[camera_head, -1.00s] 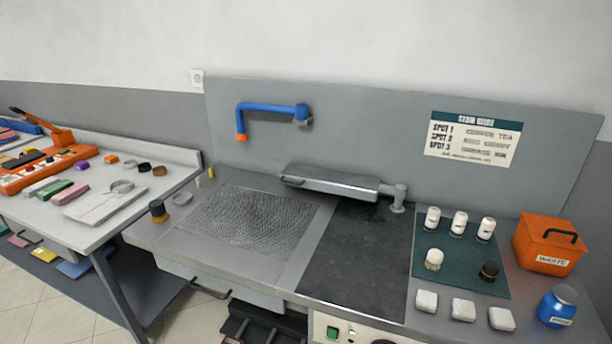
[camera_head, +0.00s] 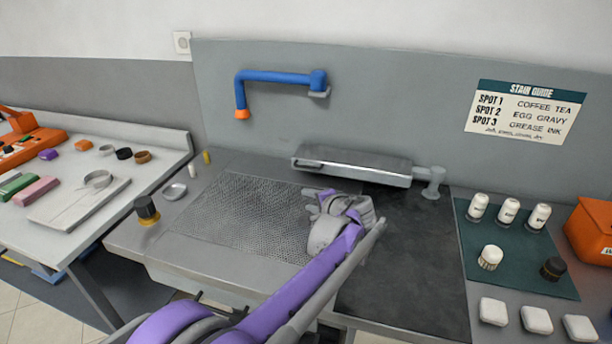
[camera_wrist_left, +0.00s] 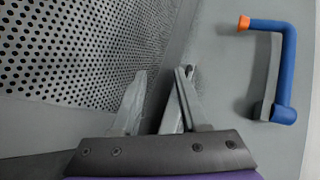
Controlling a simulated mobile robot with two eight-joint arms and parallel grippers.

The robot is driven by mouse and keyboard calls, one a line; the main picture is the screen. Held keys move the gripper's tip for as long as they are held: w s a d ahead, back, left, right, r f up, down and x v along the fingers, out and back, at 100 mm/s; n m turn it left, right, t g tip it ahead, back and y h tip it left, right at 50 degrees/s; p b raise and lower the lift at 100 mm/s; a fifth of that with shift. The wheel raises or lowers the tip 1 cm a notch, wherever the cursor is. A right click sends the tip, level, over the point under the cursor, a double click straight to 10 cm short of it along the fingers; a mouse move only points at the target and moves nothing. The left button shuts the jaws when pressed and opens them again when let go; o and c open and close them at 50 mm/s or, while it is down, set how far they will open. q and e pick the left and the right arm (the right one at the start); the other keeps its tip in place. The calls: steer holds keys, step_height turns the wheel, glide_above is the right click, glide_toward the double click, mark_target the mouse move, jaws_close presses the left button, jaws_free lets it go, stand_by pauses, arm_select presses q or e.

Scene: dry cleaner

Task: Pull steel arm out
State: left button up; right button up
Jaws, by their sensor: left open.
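The steel arm (camera_head: 350,165) is a long flat grey metal piece low along the back panel, joined at its right end to a short post (camera_head: 433,182). A dark handle shows near its left end. My left gripper (camera_head: 318,197) is open, just in front of the steel arm's left part and over the right edge of the perforated plate (camera_head: 240,215). In the left wrist view the open fingers (camera_wrist_left: 162,76) point along the perforated plate. A pale grey piece shows between them; I cannot tell whether it is the steel arm. My right gripper is out of view.
A blue pipe (camera_head: 275,78) with an orange tip hangs on the back panel above. A dark board (camera_head: 405,265) lies right of the plate. White bottles (camera_head: 508,211) and brushes stand on a green mat (camera_head: 530,268). An orange box (camera_head: 592,232) is at far right.

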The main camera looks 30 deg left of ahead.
mark_target(308, 168)
arm_select(q)
steer(key=w+y, duration=0.1)
steer(key=w, duration=0.2)
steer(key=w+a+m+t+y+b, duration=0.1)
steer(key=w, duration=0.3)
steer(key=w+m+t+y, duration=0.1)
steer(key=w, duration=0.3)
steer(key=shift+a+f, duration=0.15)
steer(key=shift+f, duration=0.15)
steer(key=x, duration=1)
steer(key=shift+w+a, duration=0.15)
steer(key=shift+a, duration=0.15)
jaws_close()
